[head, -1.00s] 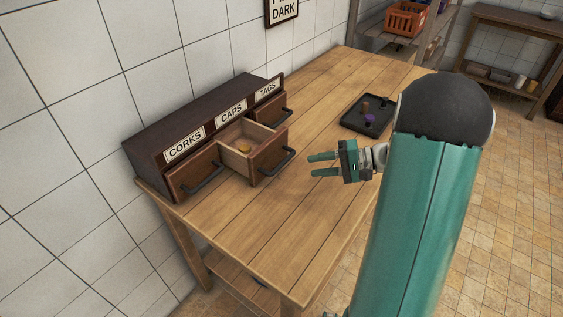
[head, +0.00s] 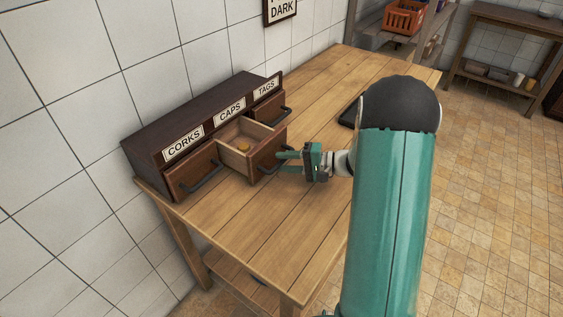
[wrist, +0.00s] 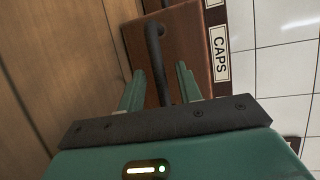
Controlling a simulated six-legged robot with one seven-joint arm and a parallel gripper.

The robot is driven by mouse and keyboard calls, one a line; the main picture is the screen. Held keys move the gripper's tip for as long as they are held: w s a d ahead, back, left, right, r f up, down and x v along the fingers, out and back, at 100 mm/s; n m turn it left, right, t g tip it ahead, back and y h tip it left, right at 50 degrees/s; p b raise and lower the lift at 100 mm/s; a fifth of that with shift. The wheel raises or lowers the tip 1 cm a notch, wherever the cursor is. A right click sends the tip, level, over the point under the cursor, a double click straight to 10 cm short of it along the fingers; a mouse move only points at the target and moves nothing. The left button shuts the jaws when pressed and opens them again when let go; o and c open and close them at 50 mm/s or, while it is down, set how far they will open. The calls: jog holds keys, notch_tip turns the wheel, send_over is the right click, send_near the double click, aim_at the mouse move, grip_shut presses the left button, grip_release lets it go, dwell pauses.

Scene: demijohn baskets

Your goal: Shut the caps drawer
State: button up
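The caps drawer (head: 262,153) is pulled out of the dark cabinet (head: 190,120), under the CAPS label (head: 230,112). In the wrist view my gripper (wrist: 158,82) is open, and the dark bar handle (wrist: 155,50) runs between the two fingers with a gap on each side. The drawer front (wrist: 190,42) lies just ahead. In the head view the fingers partly cover the handle.
The corks drawer (head: 190,174) and tags drawer (head: 268,106) flank the caps drawer, both with dark handles. A black tray (head: 347,117) on the wooden table (head: 240,235) is mostly hidden by my arm. The table front is clear. A tiled wall stands behind the cabinet.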

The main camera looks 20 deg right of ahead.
jog(key=shift+x, duration=0.85)
grip_shut()
jog(key=w+a, duration=0.2)
jog(key=w, duration=0.1)
jog(key=w+a, duration=0.2)
jog(key=w, duration=0.2)
jog(key=w+a, duration=0.3)
jog(key=shift+w, duration=0.35)
grip_release()
jog(key=shift+s, duration=0.1)
send_near(277, 145)
jog(key=x, duration=0.5)
jog(key=shift+a+f, duration=0.1)
jog(key=shift+a, duration=0.1)
